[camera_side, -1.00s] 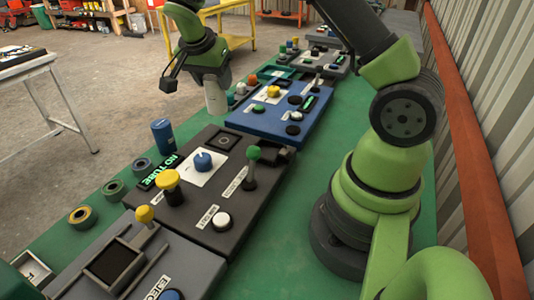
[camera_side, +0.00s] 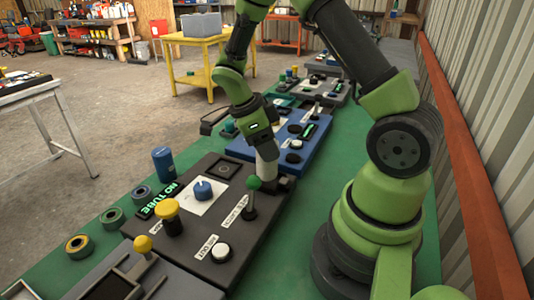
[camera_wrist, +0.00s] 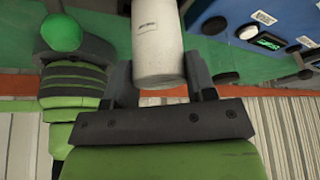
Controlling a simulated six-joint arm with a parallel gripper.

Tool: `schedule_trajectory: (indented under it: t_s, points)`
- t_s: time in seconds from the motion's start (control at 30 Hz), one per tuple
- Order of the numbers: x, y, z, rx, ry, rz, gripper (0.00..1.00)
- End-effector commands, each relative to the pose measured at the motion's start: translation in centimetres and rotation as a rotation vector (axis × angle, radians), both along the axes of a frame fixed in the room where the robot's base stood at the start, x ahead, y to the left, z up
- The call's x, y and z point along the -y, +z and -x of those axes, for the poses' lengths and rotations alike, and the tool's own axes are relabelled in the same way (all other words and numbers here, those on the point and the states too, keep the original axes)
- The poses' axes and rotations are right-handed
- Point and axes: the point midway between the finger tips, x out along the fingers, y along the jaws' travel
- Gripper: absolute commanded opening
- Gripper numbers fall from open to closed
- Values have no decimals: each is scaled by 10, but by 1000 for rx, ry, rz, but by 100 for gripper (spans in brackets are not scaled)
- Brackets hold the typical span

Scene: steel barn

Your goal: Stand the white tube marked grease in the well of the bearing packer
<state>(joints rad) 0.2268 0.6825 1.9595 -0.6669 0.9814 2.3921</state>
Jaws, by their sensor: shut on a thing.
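The white tube (camera_side: 267,164) hangs roughly upright from my gripper (camera_side: 262,146), which is shut on it. In the wrist view the tube (camera_wrist: 158,42) sits between the jaws (camera_wrist: 165,80), with small dark print on its side. The bearing packer appears to be the dark grey panel (camera_side: 190,240) with a display (camera_side: 166,201) reading "NO TUBE". The tube is over its far right corner, behind the green-knobbed lever (camera_side: 251,197) and beside a dark block (camera_side: 286,183). I cannot tell if its lower end touches anything. A square dark recess (camera_side: 222,169) lies to its left; which opening is the well is unclear.
A blue panel (camera_side: 240,150) with knobs adjoins behind. The packer carries a yellow knob (camera_side: 167,207), a blue knob (camera_side: 203,190) and a white button (camera_side: 221,251). A blue cylinder (camera_side: 162,164) and several rings (camera_side: 112,216) line the left bench edge.

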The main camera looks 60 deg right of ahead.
Motion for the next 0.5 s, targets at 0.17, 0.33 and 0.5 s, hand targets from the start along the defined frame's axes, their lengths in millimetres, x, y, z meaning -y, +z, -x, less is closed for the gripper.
schedule_trajectory:
  t_s: [0.17,0.33,0.5]
  points:
    - [0,-22,0,-2,1,-1,20]
    - [0,-23,0,1,0,0,20]
    - [0,-24,0,0,1,0,20]
